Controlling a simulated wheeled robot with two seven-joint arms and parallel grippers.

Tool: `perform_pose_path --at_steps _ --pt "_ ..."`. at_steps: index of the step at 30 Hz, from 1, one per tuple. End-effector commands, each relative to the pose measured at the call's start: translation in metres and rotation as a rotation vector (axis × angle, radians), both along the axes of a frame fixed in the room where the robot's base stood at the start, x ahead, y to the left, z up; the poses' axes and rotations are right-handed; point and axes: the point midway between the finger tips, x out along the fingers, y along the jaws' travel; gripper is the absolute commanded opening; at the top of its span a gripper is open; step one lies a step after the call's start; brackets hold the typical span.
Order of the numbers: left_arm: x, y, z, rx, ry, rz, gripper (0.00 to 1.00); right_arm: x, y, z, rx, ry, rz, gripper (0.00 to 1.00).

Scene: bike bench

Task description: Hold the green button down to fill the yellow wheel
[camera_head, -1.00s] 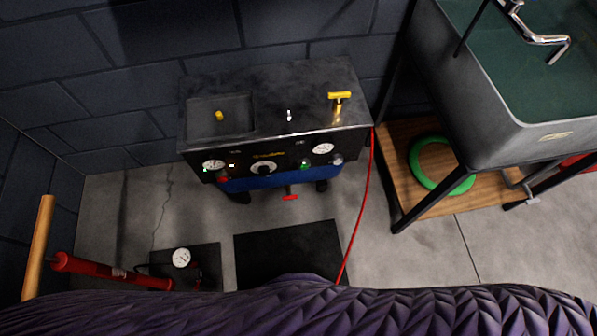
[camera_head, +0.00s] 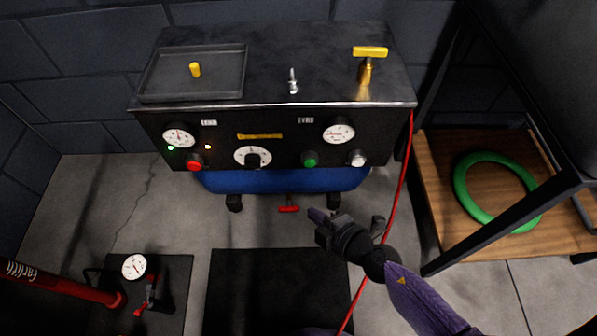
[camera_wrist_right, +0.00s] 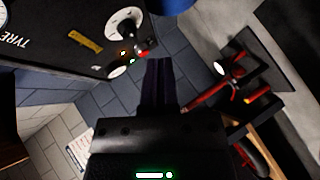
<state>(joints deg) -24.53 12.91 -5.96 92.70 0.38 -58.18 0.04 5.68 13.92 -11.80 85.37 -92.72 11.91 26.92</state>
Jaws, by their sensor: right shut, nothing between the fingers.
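The green button (camera_head: 310,159) sits on the front panel of the black compressor box (camera_head: 290,120), under the right-hand gauge marked TYRE. My right gripper (camera_head: 314,214) is shut and empty, below and in front of the panel, apart from the button. In the right wrist view its closed fingers (camera_wrist_right: 158,75) point toward the panel, and the green button cannot be made out there. No yellow wheel shows in any view. A green ring (camera_head: 497,192) lies on the wooden shelf at the right. My left gripper is not in view.
A red button (camera_head: 195,161), a dial (camera_head: 252,157) and a silver knob (camera_head: 357,158) share the panel. A red hose (camera_head: 399,190) hangs at its right edge, close to my right arm. A black mat (camera_head: 265,285) lies on the floor.

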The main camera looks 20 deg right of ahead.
Motion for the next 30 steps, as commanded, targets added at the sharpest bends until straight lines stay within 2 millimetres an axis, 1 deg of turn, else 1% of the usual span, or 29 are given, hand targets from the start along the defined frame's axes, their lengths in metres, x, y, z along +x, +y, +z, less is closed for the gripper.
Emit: perform_pose_path --at_steps 4,11,14,18,21,24,30 --pt "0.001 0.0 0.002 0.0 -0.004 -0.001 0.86 0.001 0.0 0.003 -0.003 -0.005 0.002 0.0" --pt "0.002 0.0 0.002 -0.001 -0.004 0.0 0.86 0.004 -0.001 0.003 -0.003 -0.003 0.001 0.0" --pt "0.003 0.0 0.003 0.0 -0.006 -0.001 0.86 0.013 -0.004 0.003 -0.004 -0.005 0.002 0.0" --pt "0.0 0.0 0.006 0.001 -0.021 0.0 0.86 0.033 -0.009 0.003 -0.004 -0.004 0.0 0.0" --pt "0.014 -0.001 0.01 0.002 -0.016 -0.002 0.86 0.048 -0.013 0.002 -0.004 -0.004 0.002 0.0" --pt "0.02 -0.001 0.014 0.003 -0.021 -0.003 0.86 0.061 -0.017 0.003 -0.002 -0.003 0.0 0.0" --pt "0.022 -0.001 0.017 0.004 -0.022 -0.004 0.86 0.079 -0.022 0.004 -0.003 -0.002 0.0 0.0"
